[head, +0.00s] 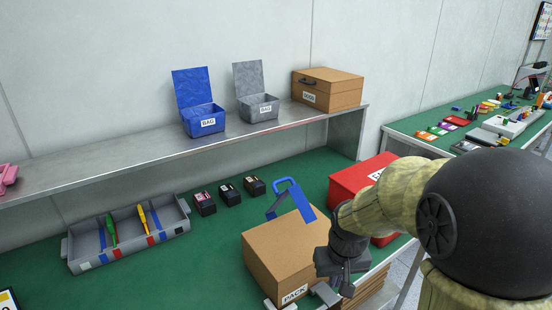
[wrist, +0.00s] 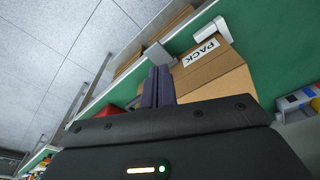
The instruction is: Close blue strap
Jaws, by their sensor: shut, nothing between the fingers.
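The blue strap (head: 303,203) stands up at the back of the cardboard box labelled PACK (head: 285,250). Its upper end bends over in a loop, and it does not lie flat across the box top. My gripper (head: 346,288) is at the front right of the box, low and beside it, apart from the strap. In the wrist view my gripper's fingers (wrist: 158,86) are together and empty, with the PACK box (wrist: 212,78) just beyond them. The strap does not show in the wrist view.
Grey brackets (head: 325,294) sit at the box's front edge. A red box (head: 352,182) stands behind my arm. A grey divided tray (head: 130,238) and several small dark boxes (head: 229,194) lie to the left. A shelf (head: 110,157) runs above.

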